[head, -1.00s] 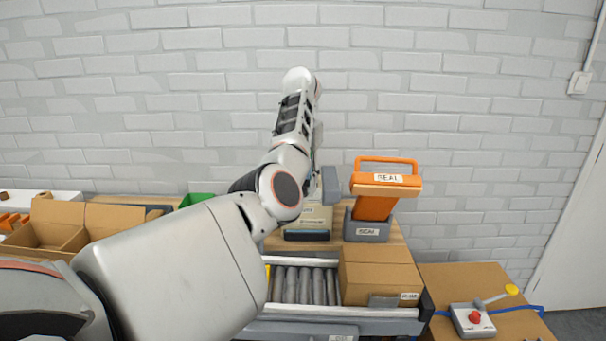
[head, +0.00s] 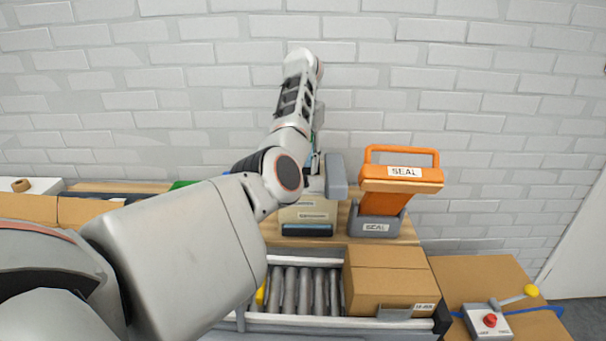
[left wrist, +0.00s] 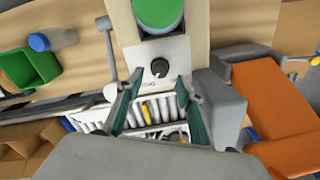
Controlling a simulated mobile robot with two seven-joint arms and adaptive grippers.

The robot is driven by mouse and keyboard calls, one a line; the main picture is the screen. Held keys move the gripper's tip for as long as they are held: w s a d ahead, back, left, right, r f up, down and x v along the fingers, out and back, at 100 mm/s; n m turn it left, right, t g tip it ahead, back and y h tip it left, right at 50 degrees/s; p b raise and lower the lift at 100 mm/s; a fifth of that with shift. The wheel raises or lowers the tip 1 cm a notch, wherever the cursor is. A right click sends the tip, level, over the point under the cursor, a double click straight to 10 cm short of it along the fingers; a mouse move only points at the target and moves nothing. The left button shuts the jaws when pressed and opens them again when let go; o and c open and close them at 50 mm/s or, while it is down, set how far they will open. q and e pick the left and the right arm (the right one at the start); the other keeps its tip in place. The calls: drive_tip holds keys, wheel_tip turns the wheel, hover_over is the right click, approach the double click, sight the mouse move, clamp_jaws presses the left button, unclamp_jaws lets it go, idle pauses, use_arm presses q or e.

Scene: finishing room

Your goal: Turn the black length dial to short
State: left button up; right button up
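The black length dial (left wrist: 159,68) is a small round knob on the pale front panel of a cream machine (left wrist: 180,54). It shows in the left wrist view, with marks beside it too small to read. My left gripper (left wrist: 160,82) is open, its two green-lined fingers on either side of the dial in that view. I see no contact with the dial, and how far off the fingertips are is hard to tell. In the head view the cream machine (head: 308,216) stands on the wooden bench, partly behind my left arm. The dial is hidden there. My right gripper is out of view.
An orange sealer (head: 402,186) stands just right of the machine. In front are rollers (head: 304,290) and a cardboard box (head: 388,281). A control box with a red button (head: 489,321) is at lower right. A green bin (left wrist: 31,69) shows in the wrist view.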

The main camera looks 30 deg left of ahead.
use_arm(q)
drive_tip(key=shift+f+b, duration=0.3)
drive_tip(key=shift+f, duration=1.6)
clamp_jaws()
